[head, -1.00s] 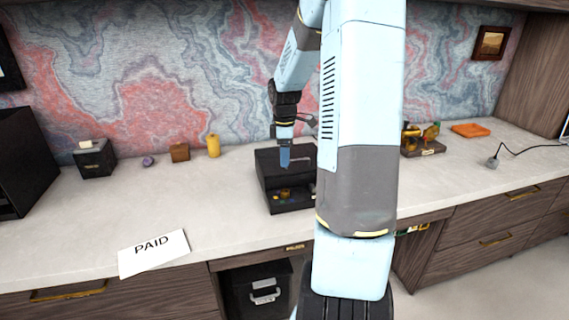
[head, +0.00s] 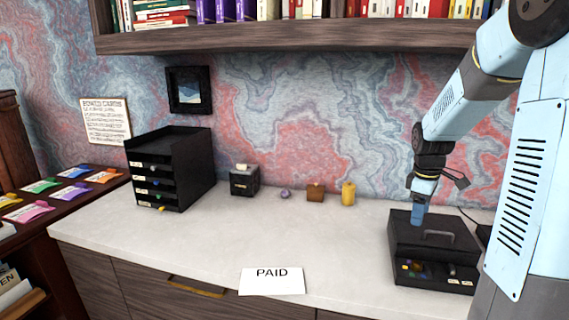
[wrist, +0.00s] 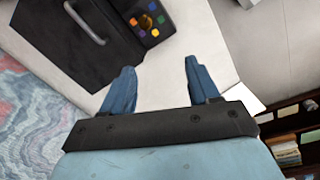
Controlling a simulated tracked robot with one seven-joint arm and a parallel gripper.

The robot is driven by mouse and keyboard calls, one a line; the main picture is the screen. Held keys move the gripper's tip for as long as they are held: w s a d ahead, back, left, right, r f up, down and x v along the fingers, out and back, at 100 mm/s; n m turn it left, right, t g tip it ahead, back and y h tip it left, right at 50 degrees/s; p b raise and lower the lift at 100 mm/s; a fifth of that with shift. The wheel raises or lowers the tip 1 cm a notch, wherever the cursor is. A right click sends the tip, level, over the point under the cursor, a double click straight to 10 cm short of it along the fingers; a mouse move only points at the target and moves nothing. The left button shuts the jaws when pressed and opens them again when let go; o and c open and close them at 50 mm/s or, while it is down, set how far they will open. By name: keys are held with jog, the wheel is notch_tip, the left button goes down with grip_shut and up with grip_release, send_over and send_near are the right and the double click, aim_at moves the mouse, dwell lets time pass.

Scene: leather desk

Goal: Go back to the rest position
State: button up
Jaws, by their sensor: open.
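My gripper (wrist: 158,88) shows in the wrist view with its two blue fingers apart and nothing between them. In the head view my gripper (head: 419,213) hangs over the back left part of a black box (head: 436,238) on the desk. The box has a grey handle on top and small coloured pieces at its front. In the wrist view the same box (wrist: 70,50) lies at the upper left, beyond the fingers. Whether the fingertips touch the box cannot be told from the head view.
The pale desktop (head: 330,232) is clear left of the box. A PAID card (head: 271,281) lies at its front edge. A bookshelf (head: 290,37) overhangs.

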jog(key=s+a+r+m+t, duration=0.1)
jog(key=s+a+r+m, duration=0.2)
jog(key=s, duration=0.4)
jog(key=s+a+r+m+t, duration=0.2)
jog(key=s+a+r, duration=0.3)
jog(key=s, duration=0.3)
jog(key=s+a+r+m+t+y, duration=0.1)
jog(key=s+a+r+m, duration=0.3)
jog(key=s, duration=0.4)
jog(key=a+r, duration=0.1)
jog(key=a, duration=0.1)
jog(key=shift+a+m+t, duration=0.3)
jog(key=shift+m+t, duration=0.1)
jog(key=shift+s, duration=0.1)
